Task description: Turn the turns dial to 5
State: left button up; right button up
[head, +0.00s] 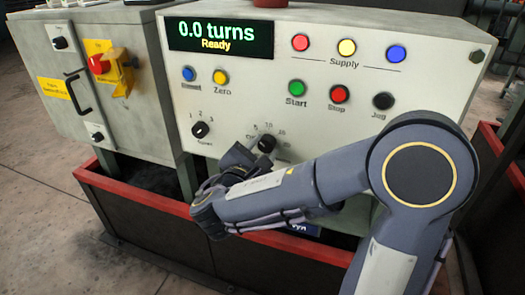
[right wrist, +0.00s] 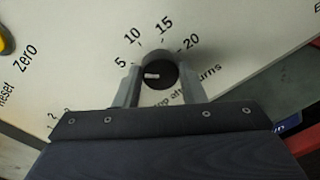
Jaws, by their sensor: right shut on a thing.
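The turns dial (right wrist: 161,71) is a round black knob with a white pointer mark, on the pale panel among the printed numbers 5, 10, 15 and 20. In the right wrist view its pointer faces left, toward the side of the 5 and seemingly a little below it. The dial also shows in the head view (head: 267,143), partly close behind my gripper. My right gripper (right wrist: 160,84) has one finger on each side of the dial and is shut on it. My left gripper is not in view. The display (head: 220,36) reads "0.0 turns" and "Ready".
A smaller black dial (head: 200,129) marked 1 to 3 sits left of the turns dial. Green Start (head: 297,87), red Stop (head: 340,94) and black Jog (head: 383,101) buttons are above and to the right. A red-rimmed trough (head: 125,190) runs below.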

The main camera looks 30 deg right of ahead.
jog(key=shift+f, duration=0.1)
jog(key=o, duration=1)
jog(key=p+v, duration=0.1)
jog(key=v, duration=0.7)
jog(key=shift+d, duration=0.1)
